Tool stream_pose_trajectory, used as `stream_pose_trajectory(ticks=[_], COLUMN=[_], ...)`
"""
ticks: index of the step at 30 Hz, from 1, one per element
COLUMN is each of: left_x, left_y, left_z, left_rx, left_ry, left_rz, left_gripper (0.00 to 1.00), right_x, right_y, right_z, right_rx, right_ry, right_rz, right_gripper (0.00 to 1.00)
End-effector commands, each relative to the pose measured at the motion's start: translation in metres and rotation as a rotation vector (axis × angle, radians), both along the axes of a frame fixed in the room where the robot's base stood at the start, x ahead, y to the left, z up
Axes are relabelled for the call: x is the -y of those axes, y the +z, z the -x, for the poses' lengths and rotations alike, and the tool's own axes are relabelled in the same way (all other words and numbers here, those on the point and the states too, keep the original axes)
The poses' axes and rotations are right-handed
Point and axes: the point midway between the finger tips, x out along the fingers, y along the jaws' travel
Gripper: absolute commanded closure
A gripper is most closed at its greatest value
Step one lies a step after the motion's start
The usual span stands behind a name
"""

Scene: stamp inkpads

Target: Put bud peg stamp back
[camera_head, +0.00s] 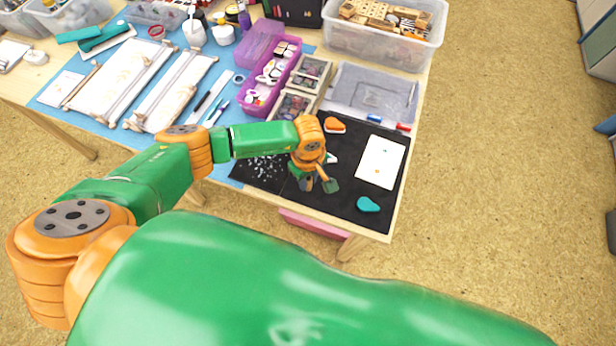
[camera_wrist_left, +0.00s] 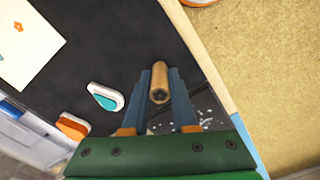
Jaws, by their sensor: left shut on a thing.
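The bud peg stamp is a round wooden peg (camera_wrist_left: 159,84) with a dark mark on the end facing the camera. It is between the blue fingers of my left gripper (camera_wrist_left: 166,76), which is shut on it above the black mat (camera_wrist_left: 110,45). In the head view the left gripper (camera_head: 318,181) is over the front half of the mat, and the peg (camera_head: 322,172) shows partly beside the fingers. A white inkpad with a teal pad (camera_wrist_left: 106,97) lies open left of the gripper in the wrist view. My right gripper is out of view.
An orange inkpad (camera_head: 334,125), a teal piece (camera_head: 368,204) and a white card (camera_head: 380,170) with a small orange print lie on the mat. Wooden compartment boxes (camera_head: 312,73), a purple tray (camera_head: 272,75) and a clear bin of wooden stamps (camera_head: 385,48) stand behind.

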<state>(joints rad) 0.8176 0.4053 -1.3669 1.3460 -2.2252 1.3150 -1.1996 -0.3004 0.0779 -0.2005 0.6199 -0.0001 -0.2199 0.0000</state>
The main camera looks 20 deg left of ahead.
Motion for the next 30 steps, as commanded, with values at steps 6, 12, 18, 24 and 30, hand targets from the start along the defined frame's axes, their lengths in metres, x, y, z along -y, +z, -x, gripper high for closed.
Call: stream_pose_trajectory(ticks=[6, 12, 18, 24, 30], left_x=[0.000, 0.000, 0.000, 0.000, 0.001], left_y=[-0.003, -0.002, 0.005, 0.041, 0.091], left_z=[0.000, 0.000, 0.000, -0.002, -0.002], left_rx=[0.000, 0.000, -0.001, 0.006, 0.006], left_ry=[0.001, 0.001, 0.001, -0.001, -0.001], left_rz=[0.000, 0.000, 0.001, 0.002, 0.002], left_gripper=[0.58, 0.44, 0.44, 0.44, 0.44], right_x=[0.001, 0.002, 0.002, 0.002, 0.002], right_y=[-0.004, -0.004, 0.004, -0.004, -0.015], right_z=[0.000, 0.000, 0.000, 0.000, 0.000], right_rx=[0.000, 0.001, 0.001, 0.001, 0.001], right_ry=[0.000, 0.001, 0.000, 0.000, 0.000], right_rz=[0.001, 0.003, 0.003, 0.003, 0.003], right_gripper=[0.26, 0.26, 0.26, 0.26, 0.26])
